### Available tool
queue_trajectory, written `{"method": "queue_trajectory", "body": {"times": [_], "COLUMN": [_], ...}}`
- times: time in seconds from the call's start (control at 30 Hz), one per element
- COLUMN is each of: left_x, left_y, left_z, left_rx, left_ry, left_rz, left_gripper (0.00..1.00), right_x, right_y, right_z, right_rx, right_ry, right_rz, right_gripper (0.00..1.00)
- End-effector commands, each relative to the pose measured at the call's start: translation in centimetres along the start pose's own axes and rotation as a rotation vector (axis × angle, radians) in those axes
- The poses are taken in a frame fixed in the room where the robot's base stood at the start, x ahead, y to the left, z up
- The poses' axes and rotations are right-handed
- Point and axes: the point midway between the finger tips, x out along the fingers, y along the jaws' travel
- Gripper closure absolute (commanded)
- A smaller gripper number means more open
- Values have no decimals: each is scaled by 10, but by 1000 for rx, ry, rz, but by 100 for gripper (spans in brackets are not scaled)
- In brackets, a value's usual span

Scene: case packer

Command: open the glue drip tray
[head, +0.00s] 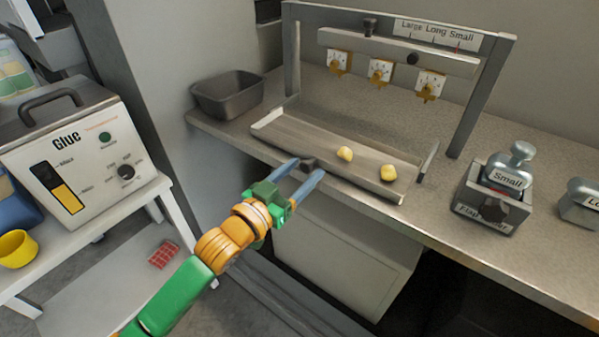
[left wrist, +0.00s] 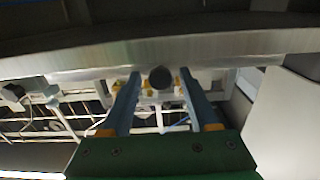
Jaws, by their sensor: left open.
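A long shallow grey metal tray (head: 325,153) lies at the front edge of the counter, with two yellow lumps (head: 345,154) on it. I take it for the glue drip tray; no label shows on it. A dark round knob (head: 309,163) shows at its front side, left of its middle. My left gripper (head: 301,169) is open, with its two blue fingers on either side of the knob. In the left wrist view the knob (left wrist: 160,77) sits between the spread fingers, with gaps visible on both sides. My right gripper is not in view.
A glue machine (head: 75,165) stands on a white shelf at left, beside a yellow cup (head: 17,248). A block labelled Small (head: 507,175) is at right. A pale cabinet (head: 340,262) is below the counter.

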Motion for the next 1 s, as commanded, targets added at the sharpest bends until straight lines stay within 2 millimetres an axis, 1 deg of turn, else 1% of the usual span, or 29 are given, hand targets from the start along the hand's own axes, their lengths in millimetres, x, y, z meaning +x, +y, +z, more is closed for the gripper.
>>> {"method": "queue_trajectory", "body": {"times": [0.3,0.37,0.5,0.6,0.7,1.0], "left_x": [-2,-11,-42,-60,-70,-72], "left_y": [0,-1,0,-1,0,0], "left_z": [0,1,2,2,1,0], "left_rx": [-1,0,1,0,0,0], "left_ry": [-1,-1,-3,-1,0,1], "left_rz": [0,-1,-1,-1,-1,0], "left_gripper": [35,35,35,35,35,35], "right_x": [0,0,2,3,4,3], "right_y": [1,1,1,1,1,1], "right_z": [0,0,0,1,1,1], "right_rx": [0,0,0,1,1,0], "right_ry": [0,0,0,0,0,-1], "right_rz": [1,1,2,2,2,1], "right_gripper": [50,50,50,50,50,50]}}
